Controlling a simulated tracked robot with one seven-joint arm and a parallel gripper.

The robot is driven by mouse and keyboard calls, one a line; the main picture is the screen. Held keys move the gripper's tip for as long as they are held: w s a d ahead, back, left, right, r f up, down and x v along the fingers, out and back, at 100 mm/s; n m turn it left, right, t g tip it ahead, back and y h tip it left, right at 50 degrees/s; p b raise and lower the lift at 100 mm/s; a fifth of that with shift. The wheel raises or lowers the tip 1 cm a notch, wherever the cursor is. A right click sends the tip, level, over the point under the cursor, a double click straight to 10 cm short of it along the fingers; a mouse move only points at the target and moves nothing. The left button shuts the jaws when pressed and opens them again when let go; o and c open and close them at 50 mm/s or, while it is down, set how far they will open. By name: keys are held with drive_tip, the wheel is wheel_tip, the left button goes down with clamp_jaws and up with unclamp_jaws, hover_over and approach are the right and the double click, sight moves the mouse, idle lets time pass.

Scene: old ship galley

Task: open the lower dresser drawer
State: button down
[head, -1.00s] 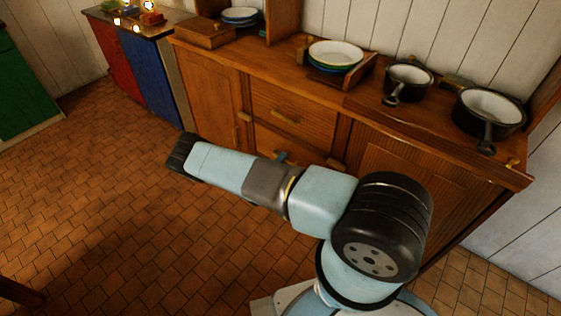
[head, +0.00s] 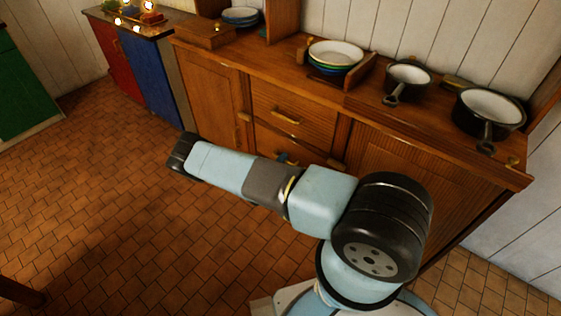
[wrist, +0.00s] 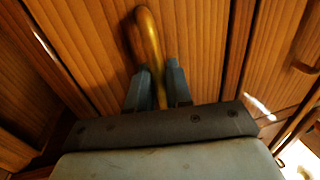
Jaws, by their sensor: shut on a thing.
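The wooden dresser (head: 205,84) has an upper drawer (head: 305,110) with a brass handle and, below it, the lower drawer (head: 268,139), partly hidden behind my arm in the head view. In the wrist view the lower drawer's front (wrist: 90,50) fills much of the picture, with its brass bar handle (wrist: 147,40) running between my fingers. My gripper (wrist: 160,80) is shut on this handle, one finger on each side. In the head view the gripper is mostly hidden by my arm. No clear gap shows around the lower drawer.
The dresser top carries a stack of plates (head: 335,54), a small pot (head: 408,78) and a larger pan (head: 490,108) near its front edge. A blue cabinet (head: 148,77) stands at the left. The tiled floor (head: 100,200) before the dresser is clear.

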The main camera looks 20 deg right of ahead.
drive_tip(key=shift+s+a+f, duration=0.1)
drive_tip(key=shift+a, duration=0.15)
drive_tip(key=r+v, duration=0.2)
drive_tip(key=v, duration=0.9)
drive_tip(key=s+r+v, duration=0.1)
drive_tip(key=r+v, duration=0.1)
drive_tip(key=v, duration=0.9)
drive_tip(key=shift+s+a, duration=0.2)
drive_tip(key=shift+a, duration=0.2)
drive_tip(key=c, duration=1.3)
unclamp_jaws()
drive_tip(key=shift+o, duration=0.4)
drive_tip(key=shift+w, duration=0.1)
